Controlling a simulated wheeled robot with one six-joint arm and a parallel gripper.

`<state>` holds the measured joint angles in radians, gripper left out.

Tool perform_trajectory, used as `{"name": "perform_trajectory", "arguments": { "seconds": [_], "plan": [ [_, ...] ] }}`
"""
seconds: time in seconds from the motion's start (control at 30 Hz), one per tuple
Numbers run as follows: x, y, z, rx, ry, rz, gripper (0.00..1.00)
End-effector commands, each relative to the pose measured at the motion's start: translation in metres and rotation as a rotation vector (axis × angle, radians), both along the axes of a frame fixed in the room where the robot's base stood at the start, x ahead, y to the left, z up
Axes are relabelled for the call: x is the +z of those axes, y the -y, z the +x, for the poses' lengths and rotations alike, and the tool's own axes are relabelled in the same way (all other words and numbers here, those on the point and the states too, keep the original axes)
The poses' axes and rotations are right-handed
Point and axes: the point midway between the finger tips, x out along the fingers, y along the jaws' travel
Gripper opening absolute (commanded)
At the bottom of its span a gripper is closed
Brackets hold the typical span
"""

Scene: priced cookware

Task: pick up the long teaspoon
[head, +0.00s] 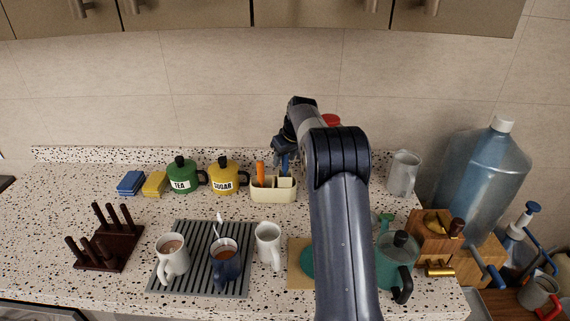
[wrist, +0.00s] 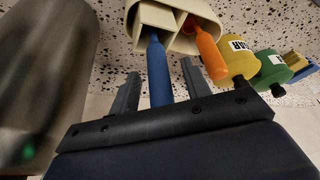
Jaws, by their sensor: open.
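A pale spoon (head: 220,221) stands tilted in the blue mug (head: 226,267) on the dark ribbed mat; it may be the long teaspoon. A cream caddy (head: 273,195) by the back wall holds an orange-handled utensil (head: 260,169) and a blue-handled one, whose lower ends are hidden. My gripper (head: 284,158) is above the caddy, far from the mug. In the wrist view my gripper (wrist: 160,71) is open, with its fingers either side of the blue handle (wrist: 158,72). The caddy (wrist: 150,14) is just beyond the fingertips.
Yellow (head: 224,180) and green (head: 183,180) canisters stand left of the caddy. A teal pot (head: 397,262) is right of my arm.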

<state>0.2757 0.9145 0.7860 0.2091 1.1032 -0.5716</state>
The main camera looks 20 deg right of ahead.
Motion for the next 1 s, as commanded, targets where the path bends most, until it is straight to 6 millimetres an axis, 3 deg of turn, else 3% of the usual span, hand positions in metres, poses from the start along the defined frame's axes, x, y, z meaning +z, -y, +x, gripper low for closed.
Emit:
{"name": "perform_trajectory", "arguments": {
  "seconds": [0.23, 0.77, 1.0],
  "plan": [
    [-0.0018, -0.0001, 0.0007, 0.000, 0.001, -0.001, 0.45],
    [-0.0014, 0.0001, 0.0005, -0.001, 0.001, 0.000, 0.02],
    [-0.0014, 0.0001, 0.0006, -0.001, 0.001, 0.000, 0.00]
  ]
}}
